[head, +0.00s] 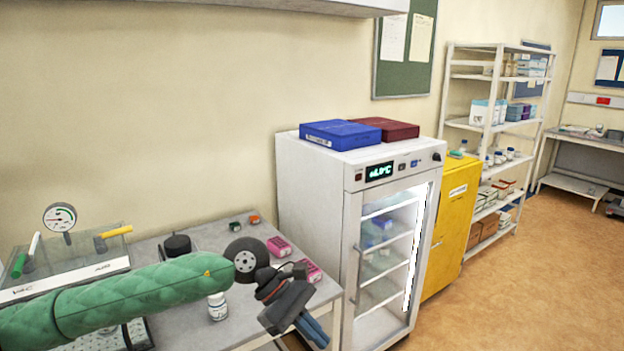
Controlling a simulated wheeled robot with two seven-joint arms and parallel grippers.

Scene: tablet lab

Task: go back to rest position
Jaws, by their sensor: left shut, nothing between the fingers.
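My left arm (130,297), in a green quilted sleeve, reaches in from the left across the grey bench. My left gripper (318,338) hangs at the bench's right front corner, pointing down and to the right. Its blue fingers are together with nothing between them. My right gripper does not show in the head view.
The bench (205,240) holds a gauge apparatus (75,265), a white bottle (217,306) and pink boxes (279,247). A glass-door fridge (320,190) stands right of it, then a yellow cabinet (452,225) and a shelf rack (497,125). Open floor (530,290) lies at right.

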